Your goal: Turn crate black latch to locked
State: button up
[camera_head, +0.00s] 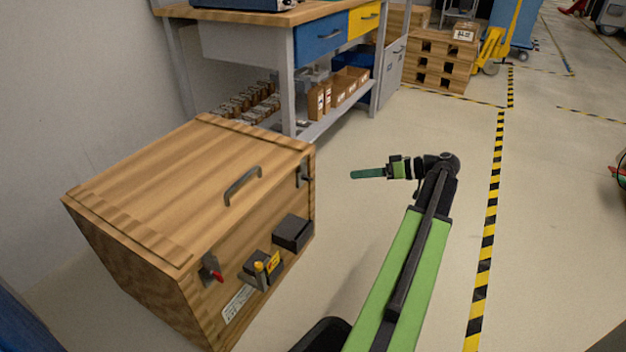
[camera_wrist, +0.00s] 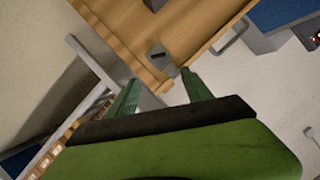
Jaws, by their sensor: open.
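The wooden crate (camera_head: 160,170) stands on the floor at left in the head view; its lid is down. The black latch (camera_head: 304,174) is on the crate's front face, near the right upper corner. In the wrist view a grey latch plate with a dark lever (camera_wrist: 160,57) shows just beyond my fingertips; the lever's exact angle is too small to tell. My gripper (camera_head: 354,175) is to the right of the latch, pointing left at it and apart from it. In the wrist view my gripper (camera_wrist: 159,77) is open and empty, its green fingers spread.
A red-handled latch (camera_head: 212,270) is at the crate's left front. Two dark boxes, one (camera_head: 292,233) plain and one with a yellow knob (camera_head: 260,268), stick out from the front. A lid handle (camera_head: 242,184) stands up. A workbench (camera_head: 290,70) stands behind. Floor at right is clear.

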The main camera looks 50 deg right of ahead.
aim_at(311, 179)
jog(key=b+x, duration=0.2)
jog(key=x, duration=0.5)
jog(key=b+x, duration=0.3)
jog(key=x, duration=0.5)
jog(key=shift+w+f, duration=0.2)
jog(key=shift+f, duration=0.1)
jog(key=shift+w+a+f, duration=0.1)
jog(key=shift+w+a, duration=0.1)
jog(key=shift+w, duration=0.25)
